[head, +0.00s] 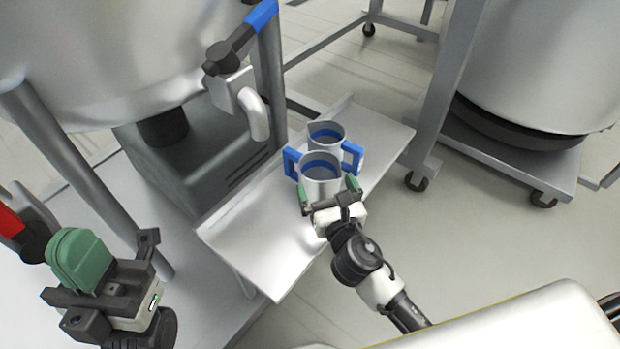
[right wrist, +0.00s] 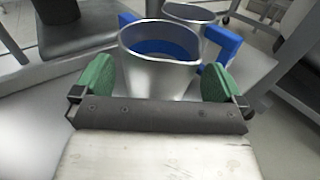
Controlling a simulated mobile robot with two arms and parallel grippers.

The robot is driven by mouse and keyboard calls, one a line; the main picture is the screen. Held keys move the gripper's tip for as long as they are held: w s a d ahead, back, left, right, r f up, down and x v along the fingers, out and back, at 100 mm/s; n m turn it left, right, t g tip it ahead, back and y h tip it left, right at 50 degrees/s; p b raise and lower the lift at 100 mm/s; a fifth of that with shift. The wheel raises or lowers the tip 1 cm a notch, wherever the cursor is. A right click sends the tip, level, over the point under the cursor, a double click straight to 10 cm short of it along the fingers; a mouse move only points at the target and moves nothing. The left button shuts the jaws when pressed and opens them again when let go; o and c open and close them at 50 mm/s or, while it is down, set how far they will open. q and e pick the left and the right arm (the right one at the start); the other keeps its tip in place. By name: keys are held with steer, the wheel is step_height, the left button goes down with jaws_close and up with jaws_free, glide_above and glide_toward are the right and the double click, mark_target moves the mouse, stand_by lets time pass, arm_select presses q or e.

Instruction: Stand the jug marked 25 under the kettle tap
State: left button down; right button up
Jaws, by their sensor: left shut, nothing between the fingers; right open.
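Two steel jugs with blue inner bands stand upright on a steel shelf (head: 270,245). The near jug (head: 320,187) has its blue handle at the left; the far jug (head: 319,131) has its blue handle at the right. No number is readable on either. My right gripper (head: 328,193) is open at the near jug; in the right wrist view its green fingers flank this jug (right wrist: 155,78), with gaps visible. The kettle tap (head: 256,115), with a blue lever, hangs left of the jugs. My left gripper (head: 80,260) is shut and empty at lower left, away from the shelf.
The large steel kettle (head: 110,50) fills the upper left, on legs beside a grey box (head: 215,155). Another steel vessel (head: 560,60) stands on a wheeled frame at the right. The shelf's front left part is bare.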

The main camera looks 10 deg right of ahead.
mark_target(313, 159)
steer(key=w, duration=0.2)
steer(key=w+b, duration=0.1)
steer(key=w, duration=0.1)
steer(key=shift+a+f, duration=0.2)
steer(key=c, duration=0.8)
steer(key=shift+r, duration=0.15)
